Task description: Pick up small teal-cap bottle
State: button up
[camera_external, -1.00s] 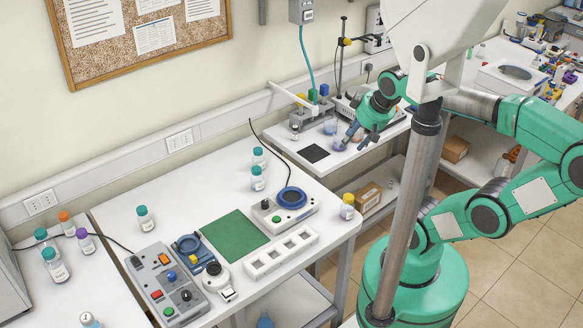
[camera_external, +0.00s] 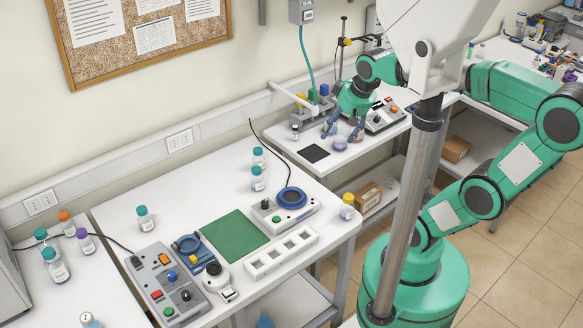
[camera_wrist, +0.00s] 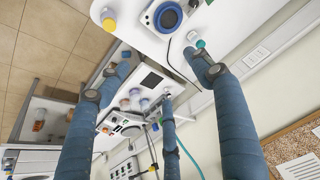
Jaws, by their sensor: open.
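Several white bottles with teal caps show in the external view. Two stand near the wall, the nearer bottle (camera_external: 258,183) and the farther bottle (camera_external: 259,162). Another teal-cap bottle (camera_external: 145,222) stands alone at the white table's left, and more stand on the left bench (camera_external: 57,268). I cannot tell which one is the small one. My gripper (camera_external: 342,134) is open and empty over the back table, right of these bottles and apart from them. In the wrist view my gripper (camera_wrist: 160,78) has its fingers spread, with a teal-cap bottle (camera_wrist: 200,44) by the right fingertip in the picture, beyond it.
A lilac-lidded jar (camera_external: 340,145) sits below my gripper. A yellow-cap bottle (camera_external: 347,208) stands at the white table's right edge. A device with a blue ring (camera_external: 291,197), a green mat (camera_external: 235,236), a white slotted rack (camera_external: 282,254) and a control box (camera_external: 165,285) occupy the white table.

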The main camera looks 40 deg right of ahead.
jog(key=w+a+f+m+g+p, duration=0.1)
jog(key=w+a, duration=0.1)
jog(key=w, duration=0.8)
jog(key=m+g+p, duration=0.4)
jog(key=m+p, duration=0.1)
send_over(256, 169)
notch_tip(256, 169, down, 23)
jog(key=shift+s, duration=0.1)
jog(key=shift+a+f, duration=0.1)
jog(key=shift+f, duration=0.2)
jog(key=shift+f+b, duration=0.4)
jog(key=shift+f, duration=3.9)
